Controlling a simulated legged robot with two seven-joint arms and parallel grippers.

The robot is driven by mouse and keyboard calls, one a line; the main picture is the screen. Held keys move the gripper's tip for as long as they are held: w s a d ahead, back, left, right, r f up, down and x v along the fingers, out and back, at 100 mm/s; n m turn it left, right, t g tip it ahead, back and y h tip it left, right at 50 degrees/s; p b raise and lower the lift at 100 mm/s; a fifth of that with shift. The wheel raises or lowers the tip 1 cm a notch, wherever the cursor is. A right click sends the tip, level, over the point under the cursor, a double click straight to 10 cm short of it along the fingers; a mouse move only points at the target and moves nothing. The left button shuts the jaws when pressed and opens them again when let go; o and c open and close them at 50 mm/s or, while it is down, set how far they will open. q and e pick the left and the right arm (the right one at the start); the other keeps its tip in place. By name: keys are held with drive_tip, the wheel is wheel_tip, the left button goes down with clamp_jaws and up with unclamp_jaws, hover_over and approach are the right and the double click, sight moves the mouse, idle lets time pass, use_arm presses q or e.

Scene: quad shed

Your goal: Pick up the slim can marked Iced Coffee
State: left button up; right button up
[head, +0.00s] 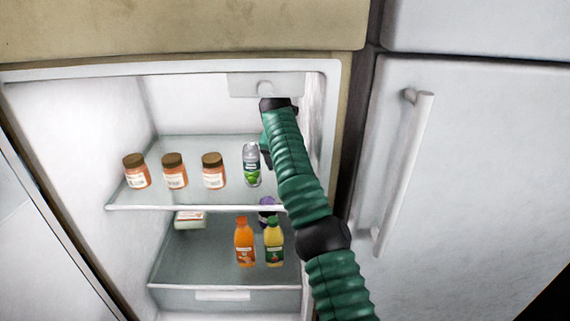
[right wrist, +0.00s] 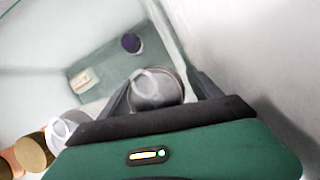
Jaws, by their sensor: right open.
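In the right wrist view a can with a grey top and pull ring (right wrist: 155,90) stands between the fingers of my right gripper (right wrist: 160,82). The gripper is open around it; I cannot tell whether a finger touches it. Its label is not visible, and my arm hides it in the head view. In the head view my right gripper (head: 266,150) is at the right end of the upper fridge shelf, mostly hidden by my arm. A silver and green can (head: 252,165) stands just left of it; its top (right wrist: 62,129) shows in the wrist view. No Iced Coffee marking is readable.
Several brown-lidded jars (head: 174,171) stand left on the upper shelf (head: 180,207). Below are an orange bottle (head: 245,243), a yellow bottle (head: 274,243), a purple-topped item (head: 267,205) and a pale box (head: 190,219). The fridge's side wall (right wrist: 235,55) is close right of my gripper.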

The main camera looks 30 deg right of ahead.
drive_tip(key=shift+s+r, duration=0.1)
drive_tip(key=shift+r, duration=0.05)
drive_tip(key=c, duration=1.6)
drive_tip(key=shift+r, duration=0.1)
